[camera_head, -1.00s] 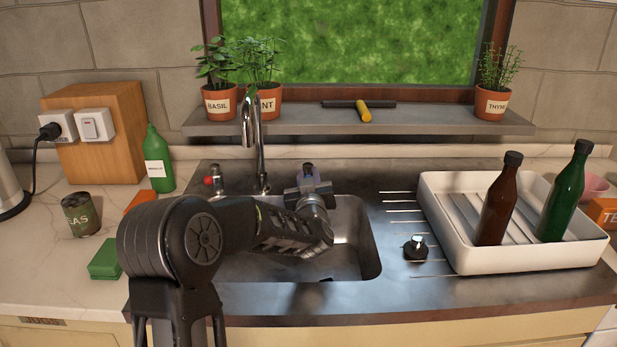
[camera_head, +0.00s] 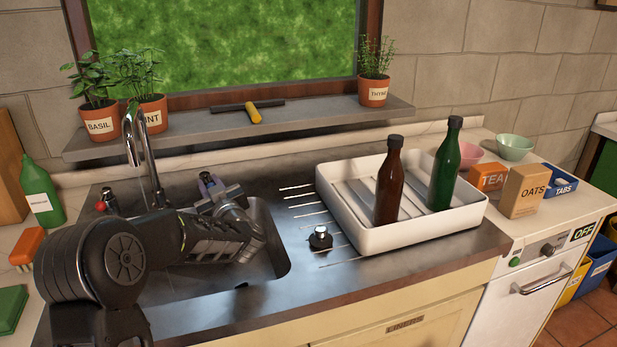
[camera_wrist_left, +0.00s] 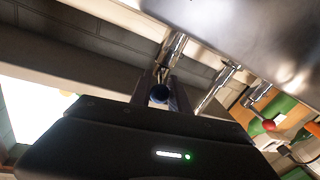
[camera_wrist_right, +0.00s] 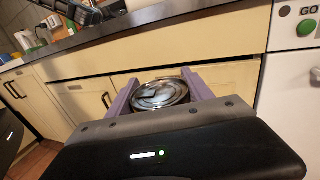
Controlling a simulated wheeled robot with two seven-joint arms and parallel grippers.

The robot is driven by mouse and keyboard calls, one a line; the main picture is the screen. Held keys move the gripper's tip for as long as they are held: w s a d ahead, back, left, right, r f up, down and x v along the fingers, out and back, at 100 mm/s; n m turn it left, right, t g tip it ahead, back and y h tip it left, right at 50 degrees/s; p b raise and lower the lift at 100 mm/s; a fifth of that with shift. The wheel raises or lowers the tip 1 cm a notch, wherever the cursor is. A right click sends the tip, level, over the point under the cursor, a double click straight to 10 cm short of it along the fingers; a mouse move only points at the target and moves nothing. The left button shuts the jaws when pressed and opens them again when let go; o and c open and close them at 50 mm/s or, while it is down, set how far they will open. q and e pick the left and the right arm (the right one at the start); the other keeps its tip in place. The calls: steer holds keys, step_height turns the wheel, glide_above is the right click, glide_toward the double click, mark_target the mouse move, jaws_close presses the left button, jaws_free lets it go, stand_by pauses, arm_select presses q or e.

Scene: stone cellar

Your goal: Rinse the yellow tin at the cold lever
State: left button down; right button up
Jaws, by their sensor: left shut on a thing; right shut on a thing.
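My left gripper (camera_head: 212,188) reaches over the sink's back edge, right of the spout. In the left wrist view its fingers close around a blue-tipped lever (camera_wrist_left: 159,93), the cold lever, mostly hidden in the head view. A red-tipped lever (camera_head: 106,201) stands left of the chrome spout (camera_head: 142,155). My right gripper (camera_wrist_right: 160,95) is outside the head view. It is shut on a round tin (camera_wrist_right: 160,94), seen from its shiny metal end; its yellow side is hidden. It holds the tin in front of the cupboard fronts, below the counter edge.
The sink basin (camera_head: 266,232) is partly hidden by my left arm. A black stopper (camera_head: 320,238) lies on the drainboard. A white rack (camera_head: 425,232) holds a brown bottle (camera_head: 389,182) and a green bottle (camera_head: 446,168). Potted herbs stand on the sill (camera_head: 300,121).

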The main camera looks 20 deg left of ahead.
arm_select(q)
steer(key=shift+w+n+g+y, duration=0.1)
steer(key=shift+n+g+y, duration=0.2)
steer(key=shift+n, duration=0.1)
arm_select(e)
steer(key=shift+r, duration=0.15)
arm_select(q)
steer(key=c, duration=1.3)
jaws_free()
steer(key=shift+d, duration=0.1)
steer(key=shift+o, duration=0.2)
steer(key=b+v, duration=0.1)
steer(key=v, duration=1.1)
arm_select(e)
steer(key=shift+f, duration=0.5)
arm_select(q)
steer(key=shift+r, duration=0.15)
arm_select(e)
steer(key=shift+r, duration=0.1)
